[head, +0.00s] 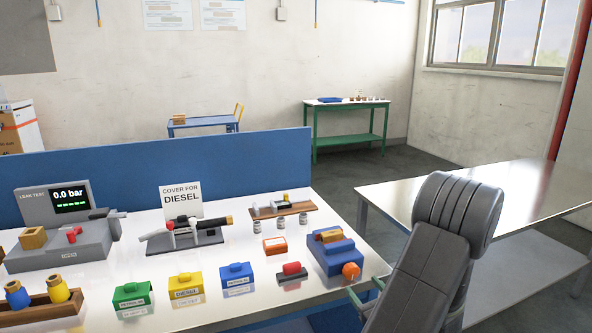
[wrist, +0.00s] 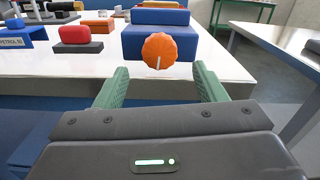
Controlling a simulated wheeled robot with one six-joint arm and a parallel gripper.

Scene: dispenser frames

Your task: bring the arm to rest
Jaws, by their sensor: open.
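My gripper shows in the wrist view (wrist: 158,92) with its two green fingers spread apart and nothing between them. It also shows at the table's right front edge in the head view (head: 369,290), partly hidden by my arm. Beyond the fingers is an orange ribbed knob (head: 351,271) on the front of a blue stepped block (head: 334,255). The knob also shows in the wrist view (wrist: 166,50), apart from the fingers. My dark grey arm fills the right foreground of the head view.
The white table (head: 225,258) holds a leak tester (head: 60,240), green (head: 132,292), yellow (head: 186,285) and blue (head: 237,279) labelled covers, and a red piece on a dark base (head: 292,272). A blue partition (head: 150,180) stands behind. A bare metal table (head: 470,195) is at right.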

